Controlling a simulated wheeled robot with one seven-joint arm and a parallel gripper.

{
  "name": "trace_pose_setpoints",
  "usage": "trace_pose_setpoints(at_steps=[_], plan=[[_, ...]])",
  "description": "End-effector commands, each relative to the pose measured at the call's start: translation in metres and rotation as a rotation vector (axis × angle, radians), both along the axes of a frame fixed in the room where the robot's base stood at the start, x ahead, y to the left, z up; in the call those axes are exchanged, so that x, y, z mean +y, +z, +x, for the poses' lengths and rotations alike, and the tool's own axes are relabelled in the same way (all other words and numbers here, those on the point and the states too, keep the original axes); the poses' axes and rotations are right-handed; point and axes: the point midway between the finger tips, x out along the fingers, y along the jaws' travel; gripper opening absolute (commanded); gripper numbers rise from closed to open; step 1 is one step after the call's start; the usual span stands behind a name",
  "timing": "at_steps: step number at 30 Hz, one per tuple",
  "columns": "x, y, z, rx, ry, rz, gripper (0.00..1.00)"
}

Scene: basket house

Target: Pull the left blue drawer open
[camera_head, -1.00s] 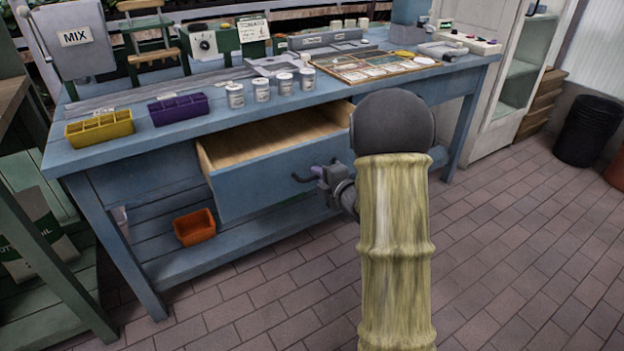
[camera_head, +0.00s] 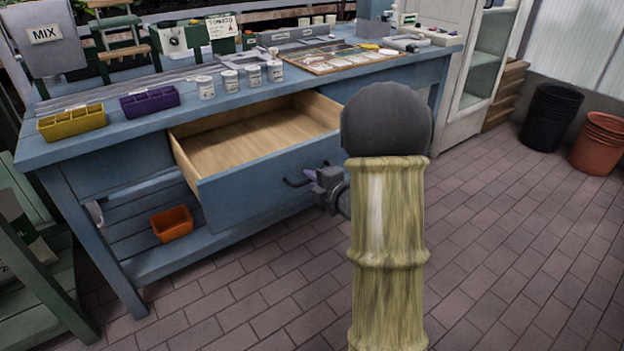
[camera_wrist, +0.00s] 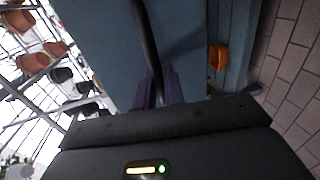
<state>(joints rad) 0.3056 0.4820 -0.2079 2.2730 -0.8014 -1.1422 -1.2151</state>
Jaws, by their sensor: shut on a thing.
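The left blue drawer (camera_head: 252,187) stands well out of the blue workbench (camera_head: 75,148), and its bare wooden inside shows empty. A dark bar handle (camera_head: 293,183) sits on its front. My gripper (camera_head: 314,177) is at the handle in the head view, with my arm covering the drawer's right end. In the wrist view the dark handle (camera_wrist: 147,40) runs down between the purple fingers (camera_wrist: 160,88) of my gripper, against the blue drawer front (camera_wrist: 95,40). The gripper is shut on the handle.
An orange bin (camera_head: 171,223) sits on the bench's lower shelf. Yellow (camera_head: 72,123) and purple (camera_head: 150,103) trays and several white jars (camera_head: 205,88) stand on the bench top. The brick floor (camera_head: 500,250) to the right is clear up to the black bin (camera_head: 549,115).

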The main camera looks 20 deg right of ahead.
Motion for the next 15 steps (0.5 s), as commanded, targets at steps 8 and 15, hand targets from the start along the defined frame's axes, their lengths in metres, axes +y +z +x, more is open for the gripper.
trace_pose_setpoints(at_steps=[8,15], plan=[[-0.0007,-0.0001,0.0002,0.000,-0.002,0.000,0.25],[-0.0034,0.0010,-0.0039,0.001,-0.006,0.000,0.25]])
